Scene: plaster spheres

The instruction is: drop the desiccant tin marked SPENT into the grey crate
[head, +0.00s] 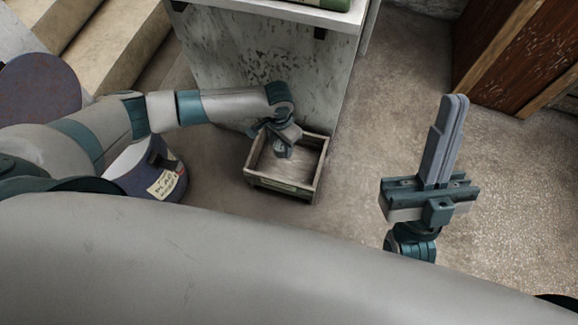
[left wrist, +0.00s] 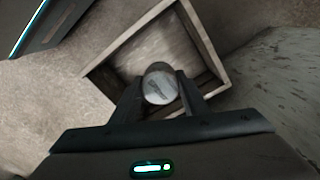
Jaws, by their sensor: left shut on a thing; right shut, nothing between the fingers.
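The grey crate (head: 313,176) stands on the floor in the middle of the head view, below a pale cabinet. It is an open box with a label on its front side. My left gripper (head: 284,146) is over the crate and shut on a small round tin. In the left wrist view the tin (left wrist: 160,86) shows a pale round top between the fingers, with the crate (left wrist: 104,73) around and beneath it. Marks on the top are too small to read. My right gripper (head: 457,103) is shut and empty, raised at the right.
The pale cabinet (head: 240,60) rises directly behind the crate. A labelled bucket (head: 165,180) stands to the left, near my left arm. A brown wooden piece of furniture (head: 510,50) is at the upper right. Open floor (head: 360,130) lies right of the crate.

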